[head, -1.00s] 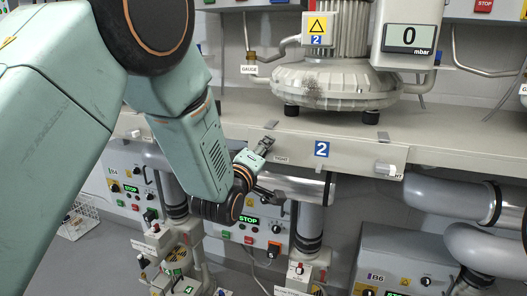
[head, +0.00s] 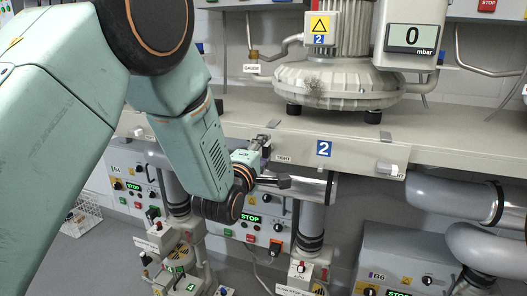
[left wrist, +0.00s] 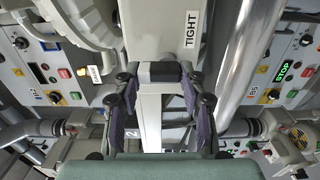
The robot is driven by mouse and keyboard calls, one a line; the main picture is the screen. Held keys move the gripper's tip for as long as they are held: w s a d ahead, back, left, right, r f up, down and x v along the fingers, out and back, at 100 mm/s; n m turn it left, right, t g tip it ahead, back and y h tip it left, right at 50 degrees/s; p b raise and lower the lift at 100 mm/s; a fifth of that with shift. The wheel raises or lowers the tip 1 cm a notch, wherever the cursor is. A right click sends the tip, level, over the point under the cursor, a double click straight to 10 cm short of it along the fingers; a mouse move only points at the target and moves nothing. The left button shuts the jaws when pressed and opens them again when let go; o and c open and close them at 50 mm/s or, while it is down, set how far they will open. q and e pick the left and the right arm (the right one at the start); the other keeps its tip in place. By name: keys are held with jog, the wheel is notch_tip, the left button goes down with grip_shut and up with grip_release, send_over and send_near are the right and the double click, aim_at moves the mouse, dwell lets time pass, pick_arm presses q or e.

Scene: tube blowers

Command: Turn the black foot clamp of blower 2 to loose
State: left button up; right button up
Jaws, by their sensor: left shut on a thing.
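Blower 2 (head: 335,84) is a grey ribbed machine on a pale shelf, above the blue label 2 (head: 323,149). My left gripper (left wrist: 159,76) is at the shelf's front edge, left of that label, and it also shows in the head view (head: 268,161). Its dark finger pads are shut on the black foot clamp (left wrist: 160,72), one finger on each side. A TIGHT label (left wrist: 191,30) is just right of the clamp in the wrist view. In the head view my gripper mostly hides the clamp. My right gripper is out of view.
A metal pipe (head: 305,188) runs just below my gripper. Control boxes with STOP displays (head: 250,219) and valves stand underneath. A wire basket (head: 82,216) stands at the left.

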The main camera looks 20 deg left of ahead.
pick_arm(q)
jog(key=shift+f, duration=0.15)
jog(key=o, duration=1.1)
jog(key=shift+s+a, duration=0.15)
jog(key=shift+o, duration=0.2)
jog(key=s, duration=1.2)
jog(key=shift+w+a, duration=0.1)
jog(key=shift+a, duration=0.05)
